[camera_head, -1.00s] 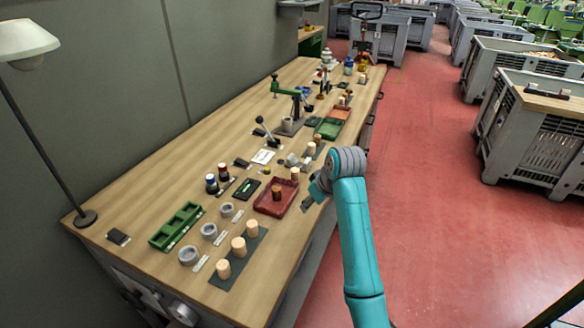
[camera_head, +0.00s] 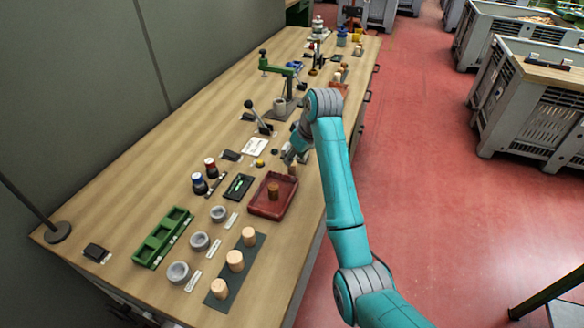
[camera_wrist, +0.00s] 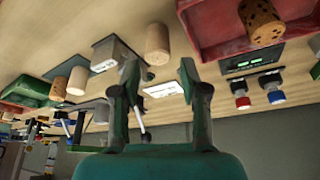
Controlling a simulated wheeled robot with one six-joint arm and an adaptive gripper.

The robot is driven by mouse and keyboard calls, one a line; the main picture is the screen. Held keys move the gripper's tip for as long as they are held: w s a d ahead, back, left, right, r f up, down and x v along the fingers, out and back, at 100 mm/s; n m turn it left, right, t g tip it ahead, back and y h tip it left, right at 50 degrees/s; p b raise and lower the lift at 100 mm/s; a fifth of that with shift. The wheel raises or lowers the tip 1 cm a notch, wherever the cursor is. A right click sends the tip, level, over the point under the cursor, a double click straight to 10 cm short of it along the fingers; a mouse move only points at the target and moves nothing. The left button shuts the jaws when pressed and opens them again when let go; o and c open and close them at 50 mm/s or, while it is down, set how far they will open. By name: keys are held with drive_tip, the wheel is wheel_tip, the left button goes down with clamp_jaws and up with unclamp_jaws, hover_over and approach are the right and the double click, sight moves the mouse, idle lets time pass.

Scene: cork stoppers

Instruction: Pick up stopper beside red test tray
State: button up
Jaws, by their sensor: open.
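The red test tray (camera_head: 262,208) lies on the bench with a dark cork stopper (camera_head: 273,190) standing in it. A pale cork stopper (camera_head: 292,169) stands beside the tray's far right corner, partly hidden by my gripper (camera_head: 290,157). In the wrist view, which looks upside down, this pale stopper (camera_wrist: 158,44) shows whole, with the red tray (camera_wrist: 210,40) and its speckled stopper (camera_wrist: 260,20) to the right. My gripper (camera_wrist: 160,72) is open and empty. The pale stopper appears just beyond the gap between its fingertips, with no visible contact.
Grey metal blocks (camera_wrist: 118,50) and another pale cork (camera_wrist: 78,80) stand left in the wrist view. Pale corks (camera_head: 235,261) stand on a dark mat in front.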

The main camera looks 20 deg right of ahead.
sight(294, 163)
drive_tip(key=shift+x, duration=2.75)
drive_tip(key=shift+s+d, duration=0.15)
drive_tip(key=shift+d, duration=0.05)
drive_tip(key=c, duration=0.5)
